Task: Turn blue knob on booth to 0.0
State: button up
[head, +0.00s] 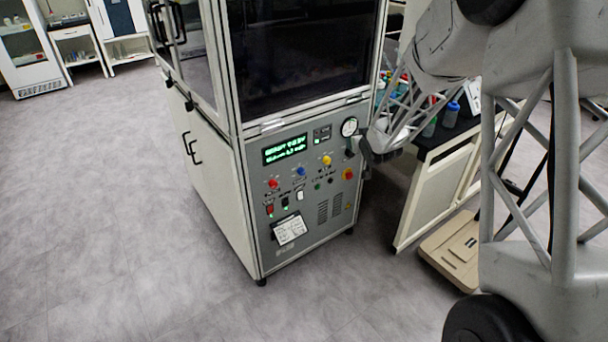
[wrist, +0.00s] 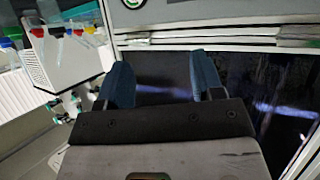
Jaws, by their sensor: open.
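The blue knob (head: 301,171) is on the front control panel (head: 317,228) of the booth (head: 217,170), between a red knob (head: 274,184) and a yellow knob (head: 326,160). Its pointer setting is too small to read. A green-lit display (head: 285,149) sits above it. My gripper (head: 366,152) is at the panel's right edge near the round gauge (head: 349,127), to the right of the blue knob and apart from it. In the wrist view my gripper (wrist: 160,85) shows two blue fingers, open with nothing between them. The blue knob is not visible in the wrist view.
A bench (head: 436,183) with bottles stands right of the booth, close behind my arm. A beige platform (head: 455,249) lies on the floor beside it. A white holder (wrist: 72,58) with coloured items is at the wrist view's left. Floor in front of the booth is clear.

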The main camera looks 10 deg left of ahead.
jog(key=w+a+f+n+t+y, duration=0.1)
jog(key=w+a+f+y, duration=0.2)
jog(key=f, duration=0.4)
jog(key=w+a+f+n+y, duration=0.1)
jog(key=w+a+f, duration=0.3)
jog(key=a+f, duration=0.25)
jog(key=n+y, duration=0.1)
jog(key=y, duration=0.3)
send_near(303, 173)
jog(key=x, duration=0.2)
jog(key=shift+d, duration=0.2)
jog(key=shift+x, duration=3.85)
jog(key=shift+s+a, duration=0.1)
jog(key=c, duration=0.9)
jog(key=shift+r+n, duration=0.1)
jog(key=shift+n, duration=0.4)
